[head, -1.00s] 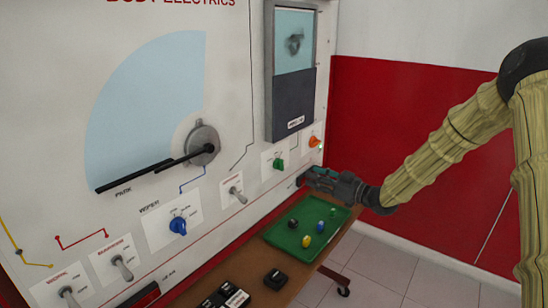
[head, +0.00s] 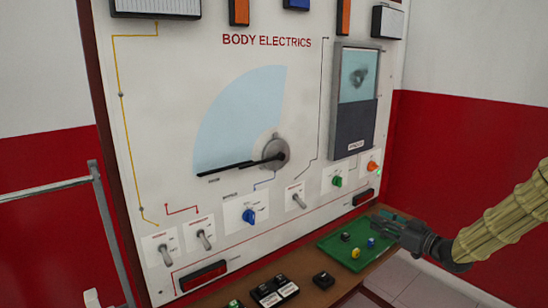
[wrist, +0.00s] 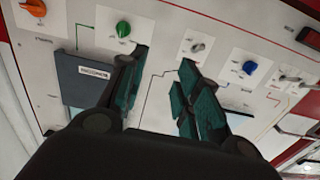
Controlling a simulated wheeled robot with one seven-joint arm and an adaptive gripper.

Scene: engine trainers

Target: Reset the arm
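My gripper (head: 382,222) is at the right, just in front of the lower right corner of the Body Electrics board (head: 175,100), above the right side of the green tray (head: 335,259). Its fingers point left. In the wrist view my gripper (wrist: 163,68) is open, with a clear gap between the teal fingers and nothing held. Part of my arm (head: 505,225) reaches in from the right edge.
The board carries a green knob (head: 337,181), an orange knob (head: 373,166), a blue knob (head: 249,216) and toggle switches. The tray holds small coloured pieces on a brown shelf (head: 340,290). A metal rail (head: 105,220) stands at the left.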

